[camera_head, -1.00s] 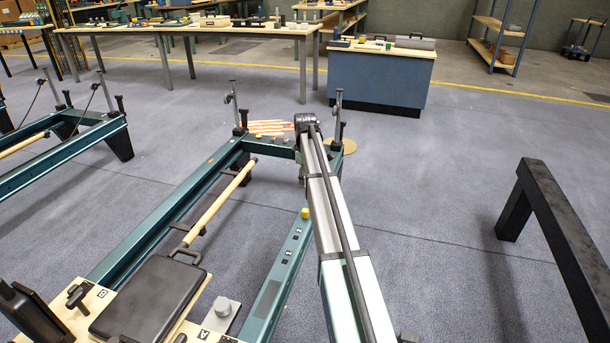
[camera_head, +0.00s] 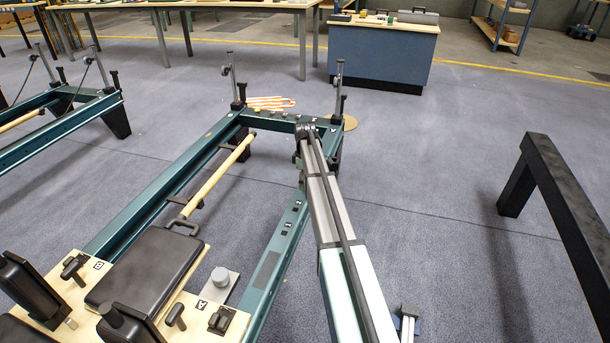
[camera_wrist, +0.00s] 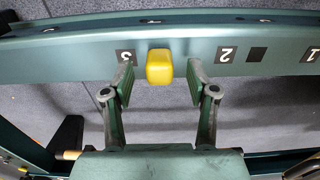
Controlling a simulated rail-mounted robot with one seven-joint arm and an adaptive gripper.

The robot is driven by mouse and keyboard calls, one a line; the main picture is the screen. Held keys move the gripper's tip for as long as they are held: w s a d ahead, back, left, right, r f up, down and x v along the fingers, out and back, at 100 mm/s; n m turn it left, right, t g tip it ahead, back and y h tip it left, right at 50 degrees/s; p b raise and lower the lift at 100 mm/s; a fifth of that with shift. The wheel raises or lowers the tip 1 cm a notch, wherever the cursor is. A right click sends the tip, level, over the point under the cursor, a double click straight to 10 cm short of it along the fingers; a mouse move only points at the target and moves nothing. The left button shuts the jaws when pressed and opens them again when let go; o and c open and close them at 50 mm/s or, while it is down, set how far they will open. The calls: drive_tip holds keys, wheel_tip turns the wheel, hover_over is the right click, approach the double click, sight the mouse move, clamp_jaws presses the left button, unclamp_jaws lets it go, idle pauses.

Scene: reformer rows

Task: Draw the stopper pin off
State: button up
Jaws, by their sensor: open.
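The stopper pin shows in the wrist view as a yellow, rounded square knob (camera_wrist: 160,67) on the green rail (camera_wrist: 280,40), beside the label 3. My gripper (camera_wrist: 159,84) is open, with one finger on either side of the knob. Gaps show between the knob and both fingers, so it is not gripped. Any shaft below the knob is hidden. In the head view the knob cannot be made out, and my arm covers part of the rail near it.
The reformer frame carries a black padded carriage (camera_head: 150,265) and a wooden bar (camera_head: 218,177). Metal posts (camera_head: 233,78) rise at its far end. A black beam stand (camera_head: 565,200) is at right. A blue cabinet (camera_head: 380,58) stands behind, with open floor between.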

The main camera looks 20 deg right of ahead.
drive_tip(key=shift+f, duration=0.85)
clamp_jaws()
drive_tip(key=shift+r, duration=0.15)
drive_tip(key=shift+r+p, duration=2.1)
drive_tip(key=shift+r, duration=0.55)
